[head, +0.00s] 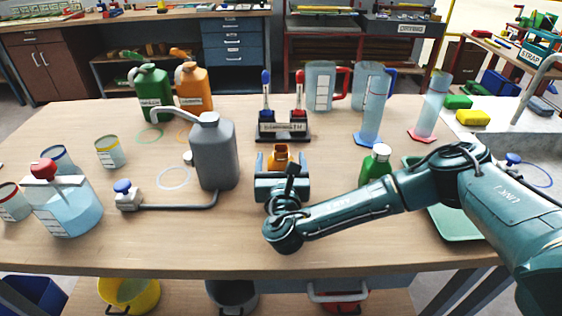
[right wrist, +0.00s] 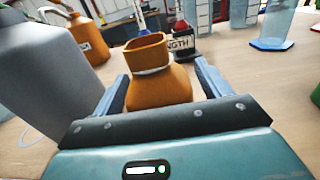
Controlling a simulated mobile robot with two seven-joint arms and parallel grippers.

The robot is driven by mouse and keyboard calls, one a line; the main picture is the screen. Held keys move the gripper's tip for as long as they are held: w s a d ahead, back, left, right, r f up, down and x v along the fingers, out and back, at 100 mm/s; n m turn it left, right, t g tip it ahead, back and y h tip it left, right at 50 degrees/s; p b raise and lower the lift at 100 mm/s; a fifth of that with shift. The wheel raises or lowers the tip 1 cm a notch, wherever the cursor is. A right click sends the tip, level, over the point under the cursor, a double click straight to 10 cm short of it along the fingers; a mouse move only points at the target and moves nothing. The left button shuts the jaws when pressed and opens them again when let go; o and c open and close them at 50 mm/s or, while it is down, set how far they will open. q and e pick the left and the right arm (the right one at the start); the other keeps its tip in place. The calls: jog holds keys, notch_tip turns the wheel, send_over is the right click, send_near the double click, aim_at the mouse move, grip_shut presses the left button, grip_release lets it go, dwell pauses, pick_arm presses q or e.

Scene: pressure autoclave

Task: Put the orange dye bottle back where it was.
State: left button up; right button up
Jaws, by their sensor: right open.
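The orange dye bottle (head: 281,154) is small, with an open, uncapped neck. It is near the middle of the table, in front of the labelled rack. In the right wrist view the orange bottle (right wrist: 152,72) is upright between the spread fingers. My right gripper (head: 282,165) is open, with one finger on each side of the bottle, and a gap shows beside its neck. The bottle's base is hidden behind the gripper body, so I cannot tell what it rests on. My left gripper is in neither view.
A grey jug (head: 213,155) stands close left of my right gripper. A rack (head: 283,128) with blue and red tools stands behind. A green bottle (head: 376,163) and green tray (head: 455,222) are to the right.

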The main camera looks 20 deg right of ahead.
jog(key=shift+s+r, duration=0.1)
jog(key=v, duration=1.2)
jog(key=shift+r, duration=0.1)
